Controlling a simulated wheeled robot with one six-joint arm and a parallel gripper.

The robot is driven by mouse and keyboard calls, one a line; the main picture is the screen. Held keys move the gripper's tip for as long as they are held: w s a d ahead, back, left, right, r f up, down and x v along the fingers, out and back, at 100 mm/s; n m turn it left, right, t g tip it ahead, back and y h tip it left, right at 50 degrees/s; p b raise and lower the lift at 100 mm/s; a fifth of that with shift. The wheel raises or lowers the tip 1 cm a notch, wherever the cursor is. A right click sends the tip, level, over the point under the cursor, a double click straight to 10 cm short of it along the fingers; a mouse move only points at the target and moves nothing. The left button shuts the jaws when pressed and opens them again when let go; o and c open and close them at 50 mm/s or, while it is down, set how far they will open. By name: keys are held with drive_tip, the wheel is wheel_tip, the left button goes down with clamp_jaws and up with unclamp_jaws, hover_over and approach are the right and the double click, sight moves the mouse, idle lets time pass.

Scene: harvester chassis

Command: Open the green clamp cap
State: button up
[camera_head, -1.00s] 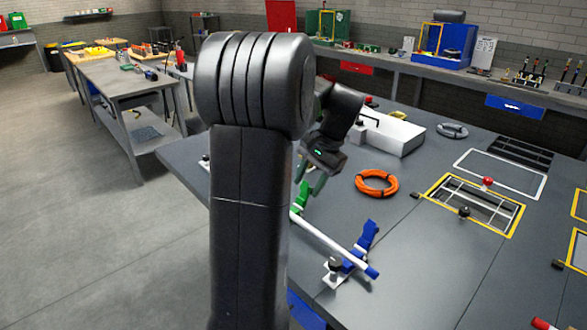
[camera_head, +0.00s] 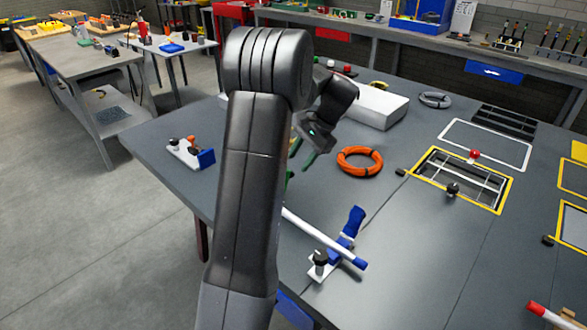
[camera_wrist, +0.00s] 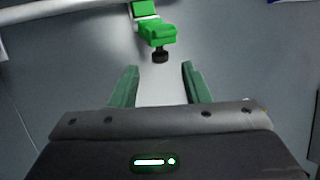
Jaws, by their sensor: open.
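The green clamp cap (camera_wrist: 157,32) shows at the top middle of the wrist view, with a black knob (camera_wrist: 160,55) on its near end. Another green clamp part (camera_wrist: 145,8) lies behind it, by a white tube (camera_wrist: 60,14). My gripper (camera_wrist: 161,67) is open and empty; its two green fingers are apart, and the cap and knob lie ahead of the gap between them.
The white tube ends at a blue clamp (camera_head: 351,229) on the table (camera_head: 420,262). A second blue clamp (camera_head: 205,158) sits at the left. A yellow-framed opening (camera_head: 463,180) is at the right.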

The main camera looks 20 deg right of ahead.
drive_tip(key=shift+x, duration=2.25)
drive_tip(key=shift+c, duration=0.2)
clamp_jaws()
